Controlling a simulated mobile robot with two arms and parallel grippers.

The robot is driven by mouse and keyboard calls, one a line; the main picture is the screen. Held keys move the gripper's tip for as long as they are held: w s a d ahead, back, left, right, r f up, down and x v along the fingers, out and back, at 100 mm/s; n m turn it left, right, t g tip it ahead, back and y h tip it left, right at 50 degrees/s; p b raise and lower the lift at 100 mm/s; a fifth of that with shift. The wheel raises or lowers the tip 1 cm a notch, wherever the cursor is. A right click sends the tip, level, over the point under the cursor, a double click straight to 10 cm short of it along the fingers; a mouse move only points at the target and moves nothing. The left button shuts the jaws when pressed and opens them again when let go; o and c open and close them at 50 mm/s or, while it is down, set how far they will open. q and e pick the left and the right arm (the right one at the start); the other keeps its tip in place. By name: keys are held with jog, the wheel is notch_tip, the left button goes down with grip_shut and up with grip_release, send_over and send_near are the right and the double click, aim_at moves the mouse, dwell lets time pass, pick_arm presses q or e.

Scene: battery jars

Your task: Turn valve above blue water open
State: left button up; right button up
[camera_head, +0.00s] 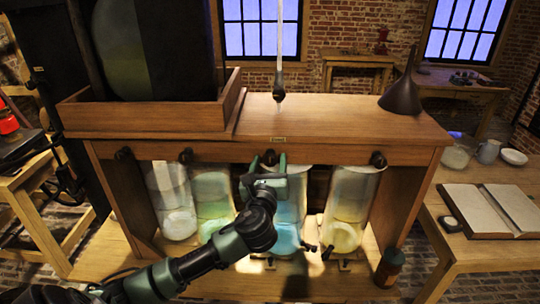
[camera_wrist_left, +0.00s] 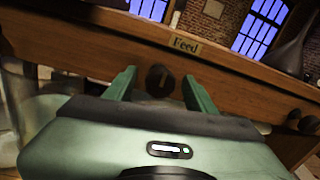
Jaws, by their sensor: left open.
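The blue water stands in a glass jar (camera_head: 287,238) under the wooden bench, third from the left. The dark round valve knob (camera_head: 269,157) above it sits on the front rail. My left gripper (camera_head: 267,166) is open at this knob and partly covers the jar. In the left wrist view, the same knob (camera_wrist_left: 160,80) shows between the two green fingers (camera_wrist_left: 160,88), with gaps on both sides. I cannot tell whether a fingertip touches it. My right gripper is not in view.
Other knobs (camera_head: 186,155) (camera_head: 378,160) line the rail above jars of clear, green and yellow liquid. A "Feed" label (camera_wrist_left: 185,44) is on the rail. A dark funnel (camera_head: 402,97) stands on the bench top. A dark bottle (camera_head: 390,268) stands at lower right.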

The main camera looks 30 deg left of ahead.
pick_arm(q)
jog(key=shift+w+a, duration=0.3)
jog(key=shift+w, duration=0.35)
grip_shut()
